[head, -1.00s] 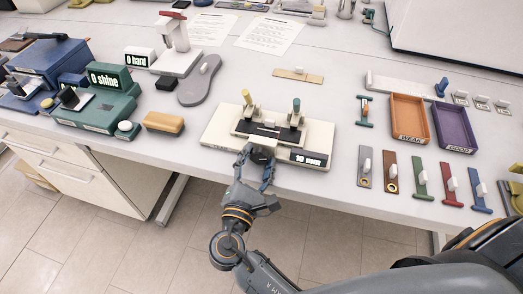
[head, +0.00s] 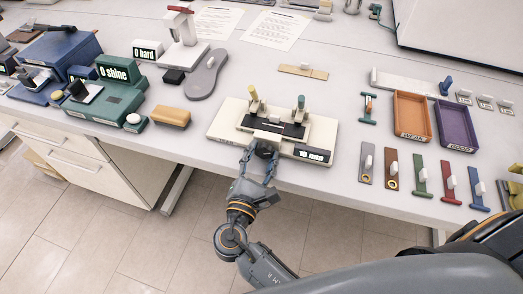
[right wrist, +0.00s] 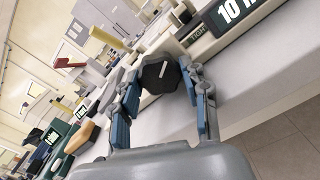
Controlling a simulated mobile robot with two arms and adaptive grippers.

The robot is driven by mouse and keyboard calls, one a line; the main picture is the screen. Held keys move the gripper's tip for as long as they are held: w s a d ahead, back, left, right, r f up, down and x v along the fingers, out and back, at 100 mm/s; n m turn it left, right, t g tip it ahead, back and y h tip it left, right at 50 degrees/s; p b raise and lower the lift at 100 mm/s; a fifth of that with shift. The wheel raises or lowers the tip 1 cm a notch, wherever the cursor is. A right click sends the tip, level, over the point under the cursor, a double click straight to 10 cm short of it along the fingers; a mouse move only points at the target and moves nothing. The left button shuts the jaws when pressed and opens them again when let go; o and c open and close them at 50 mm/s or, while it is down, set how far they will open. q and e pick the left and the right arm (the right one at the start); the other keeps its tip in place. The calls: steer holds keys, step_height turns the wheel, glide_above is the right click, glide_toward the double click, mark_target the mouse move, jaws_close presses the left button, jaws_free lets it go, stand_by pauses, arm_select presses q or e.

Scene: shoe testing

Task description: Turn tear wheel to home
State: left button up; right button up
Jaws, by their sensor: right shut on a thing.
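The tear tester (head: 222,128) is a cream base with a dark clamp plate, yellow and teal handled posts and a display (head: 311,155) reading "10 mm". Its tear wheel, a dark lobed knob with a white line mark, is at the front edge; it shows in the right wrist view (right wrist: 160,74). The white line is tilted there. My right gripper (right wrist: 166,82) is shut on the wheel, one finger on each side. In the head view the right gripper (head: 260,164) reaches up from below and partly hides the wheel. My left gripper is not in view.
A green shine device (head: 110,100) and a tan block (head: 168,117) stand to the left. An orange tray (head: 411,117), a purple tray (head: 455,125) and several coloured strips lie to the right. The tabletop's front edge runs just below the tester.

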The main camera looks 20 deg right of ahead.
steer(key=n+p, duration=0.2)
steer(key=p, duration=0.1)
steer(key=n+p, duration=0.6)
steer(key=p, duration=0.1)
steer(key=shift+r, duration=0.3)
steer(key=n+p, duration=0.2)
steer(key=shift+d+f+n, duration=0.1)
steer(key=shift+n, duration=0.3)
steer(key=shift+f+n+p, duration=0.1)
steer(key=shift+n+p, duration=0.5)
steer(key=shift+p, duration=0.05)
steer(key=o, duration=0.9)
steer(key=shift+f, duration=0.1)
steer(key=shift+c, duration=0.2)
